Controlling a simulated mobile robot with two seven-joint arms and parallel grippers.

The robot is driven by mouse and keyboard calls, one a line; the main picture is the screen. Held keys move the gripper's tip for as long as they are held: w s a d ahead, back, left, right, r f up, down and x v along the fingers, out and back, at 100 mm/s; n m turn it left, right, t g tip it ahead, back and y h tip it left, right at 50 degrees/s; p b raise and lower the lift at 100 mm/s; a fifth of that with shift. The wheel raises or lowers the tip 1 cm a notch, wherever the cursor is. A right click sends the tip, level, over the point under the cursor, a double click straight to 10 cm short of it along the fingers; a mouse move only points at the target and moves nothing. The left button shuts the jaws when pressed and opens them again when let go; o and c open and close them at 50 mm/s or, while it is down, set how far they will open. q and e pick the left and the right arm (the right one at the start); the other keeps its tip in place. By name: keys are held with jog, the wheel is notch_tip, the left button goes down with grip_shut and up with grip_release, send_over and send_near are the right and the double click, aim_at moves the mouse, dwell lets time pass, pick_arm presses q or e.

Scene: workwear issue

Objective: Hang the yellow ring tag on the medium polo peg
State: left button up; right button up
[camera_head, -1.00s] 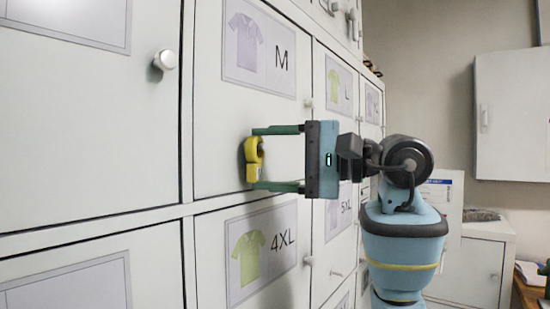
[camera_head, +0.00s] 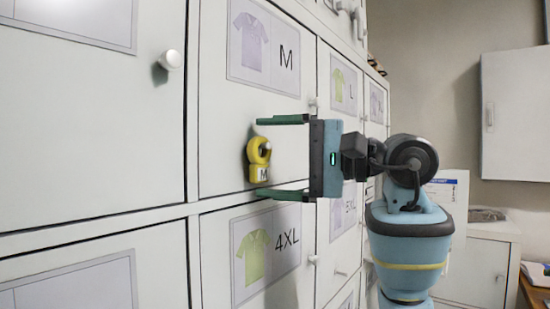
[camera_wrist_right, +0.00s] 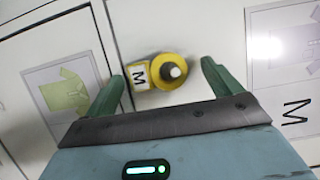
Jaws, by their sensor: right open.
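The yellow ring tag (camera_head: 259,151) hangs on a peg on the locker door labelled M, below the purple polo picture (camera_head: 261,42). Its lower part carries a white label with an M. In the right wrist view the tag (camera_wrist_right: 160,72) has the pale round peg end (camera_wrist_right: 174,71) showing through its ring. My right gripper (camera_head: 281,155) is open, its two green fingers above and below the tag and apart from it. The right wrist view shows the open fingers (camera_wrist_right: 163,82) on either side of the tag, with nothing held. My left gripper is not in view.
The 4XL door (camera_head: 215,262) with a green polo picture lies below the M door. A round knob (camera_head: 171,60) sticks out from the door at left. More locker doors run back to the right, and a wall cabinet (camera_head: 516,115) hangs beyond.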

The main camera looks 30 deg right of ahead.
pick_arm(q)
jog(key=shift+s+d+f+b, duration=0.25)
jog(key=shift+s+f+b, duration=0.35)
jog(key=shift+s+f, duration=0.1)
pick_arm(e)
jog(key=v, duration=0.8)
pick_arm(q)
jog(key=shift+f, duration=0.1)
